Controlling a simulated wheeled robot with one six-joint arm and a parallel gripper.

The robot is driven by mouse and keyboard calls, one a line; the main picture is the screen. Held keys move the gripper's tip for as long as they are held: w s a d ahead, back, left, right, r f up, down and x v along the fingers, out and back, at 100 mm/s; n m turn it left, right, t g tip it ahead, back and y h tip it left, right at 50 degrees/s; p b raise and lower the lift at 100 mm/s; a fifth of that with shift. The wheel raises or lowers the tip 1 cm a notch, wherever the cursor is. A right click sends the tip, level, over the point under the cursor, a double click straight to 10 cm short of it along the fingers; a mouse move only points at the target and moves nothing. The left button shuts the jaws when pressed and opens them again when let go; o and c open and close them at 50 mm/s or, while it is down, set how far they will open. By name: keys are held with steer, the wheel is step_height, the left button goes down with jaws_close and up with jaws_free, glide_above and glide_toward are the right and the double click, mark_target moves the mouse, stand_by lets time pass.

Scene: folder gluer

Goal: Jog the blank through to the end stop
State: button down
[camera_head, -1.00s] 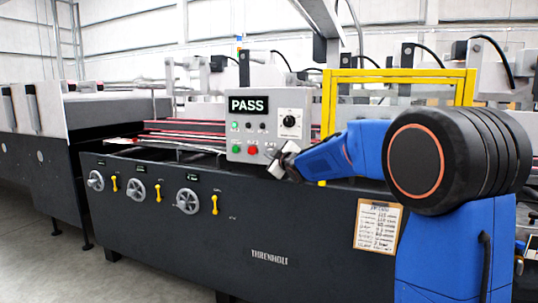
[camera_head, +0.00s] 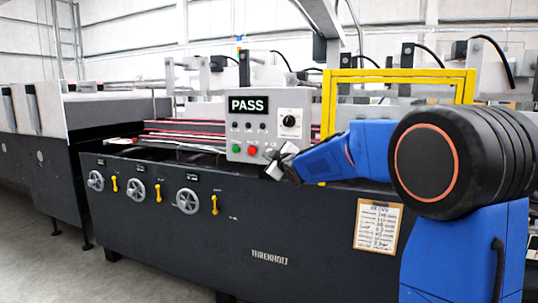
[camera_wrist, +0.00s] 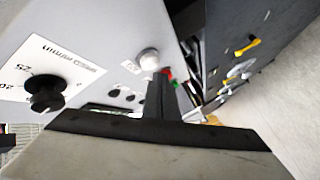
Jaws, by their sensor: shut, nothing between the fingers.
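The grey control box (camera_head: 255,104) shows PASS on its display (camera_head: 249,105). A green button (camera_head: 236,149) and a red button (camera_head: 252,150) sit low on its face. My gripper (camera_head: 270,155) is shut and empty at the box's lower right corner, right of the red button. In the wrist view a pale round button (camera_wrist: 149,58) lies just beyond my gripper's tip (camera_wrist: 164,76); I cannot tell whether they touch. A thin white sheet (camera_head: 118,141), perhaps the blank, lies at the left end of the red belts (camera_head: 185,126). The end stop cannot be made out.
A black speed knob (camera_head: 289,121) is on the box above my gripper, and shows large in the wrist view (camera_wrist: 46,93). A yellow guard frame (camera_head: 400,73) stands to the right. Handwheels (camera_head: 188,201) and yellow levers line the dark side panel. The floor at left is clear.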

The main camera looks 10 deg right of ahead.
steer(key=shift+s, duration=0.1)
steer(key=s+a, duration=0.1)
steer(key=s, duration=0.1)
steer(key=s+a, duration=0.2)
stand_by(0.7)
steer(key=s+d+f+m+g+h, duration=0.1)
steer(key=s+f+m+g, duration=0.3)
steer(key=s, duration=1.4)
steer(key=s+d+f+m+g+h, duration=0.1)
steer(key=s+d+f+m+g, duration=0.2)
steer(key=s+f, duration=0.9)
steer(key=s+d+f+m+g+h, duration=0.1)
steer(key=s+d+f+m+g, duration=0.2)
steer(key=s, duration=2.1)
step_height(320, 180, down, 5)
steer(key=shift+f+m+g, duration=0.1)
steer(key=shift+m+g, duration=0.8)
steer(key=shift+g, duration=0.2)
steer(key=shift+d, duration=0.2)
